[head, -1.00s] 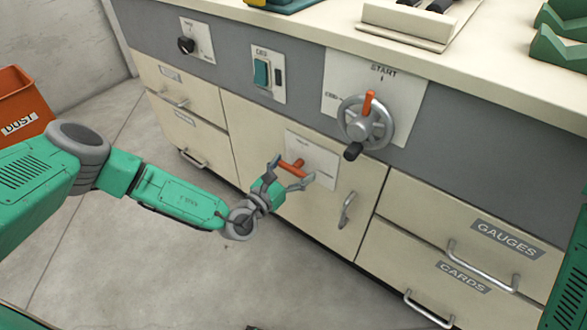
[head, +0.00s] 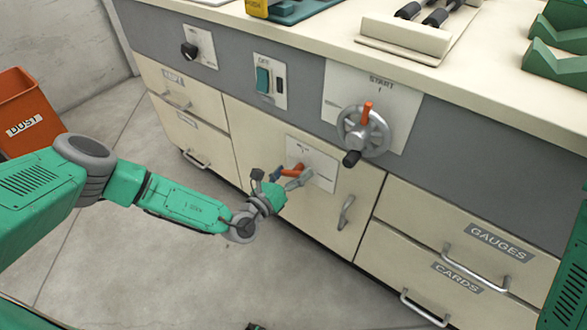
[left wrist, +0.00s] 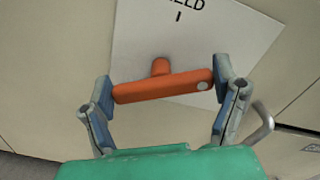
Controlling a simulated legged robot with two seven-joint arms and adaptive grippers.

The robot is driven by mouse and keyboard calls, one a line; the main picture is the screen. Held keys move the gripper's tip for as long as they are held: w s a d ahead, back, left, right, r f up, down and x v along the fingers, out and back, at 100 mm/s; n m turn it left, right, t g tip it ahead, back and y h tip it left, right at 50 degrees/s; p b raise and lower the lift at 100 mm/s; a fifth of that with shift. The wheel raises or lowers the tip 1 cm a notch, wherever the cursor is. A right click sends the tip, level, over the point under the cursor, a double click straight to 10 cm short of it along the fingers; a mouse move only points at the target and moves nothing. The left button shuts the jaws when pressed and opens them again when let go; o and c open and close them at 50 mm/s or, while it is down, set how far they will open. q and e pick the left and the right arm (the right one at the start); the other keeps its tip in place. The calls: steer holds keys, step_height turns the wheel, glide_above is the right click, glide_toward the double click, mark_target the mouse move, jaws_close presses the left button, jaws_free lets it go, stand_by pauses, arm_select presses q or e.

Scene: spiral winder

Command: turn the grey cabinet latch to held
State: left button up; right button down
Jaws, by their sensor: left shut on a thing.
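The latch is an orange bar handle (head: 292,171) on a white plate (head: 322,170) on the cream cabinet door. In the left wrist view the bar (left wrist: 165,86) lies nearly level, its right end slightly higher and bearing a pale dot. A short stem joins it to the plate. Lettering ending in "ELD" and a short mark show above it, partly cut off. My left gripper (head: 279,179) is shut on the bar, with one finger at each end in the wrist view (left wrist: 163,94). My right gripper is out of view.
A metal door handle (head: 346,212) is close below right. Drawers flank the door. An orange dust bin (head: 22,110) stands at left. The floor in front is clear.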

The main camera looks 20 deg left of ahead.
arm_select(q)
steer(key=n, duration=0.6)
steer(key=shift+a+f+n+p, duration=0.2)
steer(key=shift+f+n+p, duration=0.05)
steer(key=shift+n+p, duration=0.1)
steer(key=n, duration=0.5)
steer(key=shift+f, duration=0.15)
steer(key=shift+n, duration=0.35)
steer(key=o, duration=1.1)
steer(key=v, duration=1.2)
